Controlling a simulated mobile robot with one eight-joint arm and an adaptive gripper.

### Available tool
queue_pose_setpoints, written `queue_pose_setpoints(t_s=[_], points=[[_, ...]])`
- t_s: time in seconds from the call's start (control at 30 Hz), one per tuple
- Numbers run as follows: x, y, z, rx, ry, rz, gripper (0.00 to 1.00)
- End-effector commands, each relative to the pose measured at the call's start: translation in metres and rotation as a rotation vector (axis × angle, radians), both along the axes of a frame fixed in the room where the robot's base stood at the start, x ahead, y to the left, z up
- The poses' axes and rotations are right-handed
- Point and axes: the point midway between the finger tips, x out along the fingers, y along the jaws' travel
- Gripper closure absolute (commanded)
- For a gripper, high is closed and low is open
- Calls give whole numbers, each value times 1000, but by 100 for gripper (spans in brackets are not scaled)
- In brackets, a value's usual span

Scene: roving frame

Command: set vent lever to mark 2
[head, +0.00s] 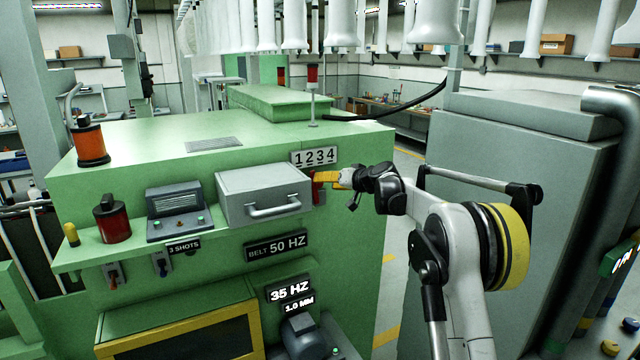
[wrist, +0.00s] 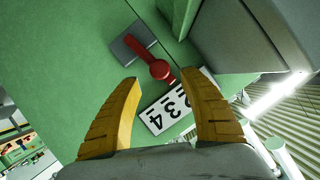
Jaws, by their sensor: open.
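The red vent lever (wrist: 160,70) shows in the wrist view, with a round knob and a grey base plate (wrist: 121,50) on the green machine face. In the head view the lever (head: 317,192) is partly hidden by my gripper (head: 322,179). The white number plate (head: 314,157) reads 1 2 3 4; in the wrist view the plate (wrist: 160,116) shows 2, 3 and 4, beside the knob. I cannot tell which mark the lever is at. My gripper (wrist: 160,82) is open, its yellow fingers spread with the knob just beyond and between their tips. No contact shows.
A grey box with a handle (head: 264,193) juts from the machine just left of the lever; its side also looms at the wrist view's upper right (wrist: 255,35). A large grey cabinet (head: 510,200) stands right of my arm. White hanging tubes (head: 432,22) line the top.

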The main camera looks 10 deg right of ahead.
Motion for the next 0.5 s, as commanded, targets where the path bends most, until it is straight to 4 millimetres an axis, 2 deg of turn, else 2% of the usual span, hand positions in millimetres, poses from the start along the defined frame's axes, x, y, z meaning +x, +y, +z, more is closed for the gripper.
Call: queue_pose_setpoints(t_s=[0.1,0.23,0.5], points=[[-23,-11,10,1,0,-2,49],[-42,-20,17,1,0,0,49],[-56,-27,22,0,0,0,49]])
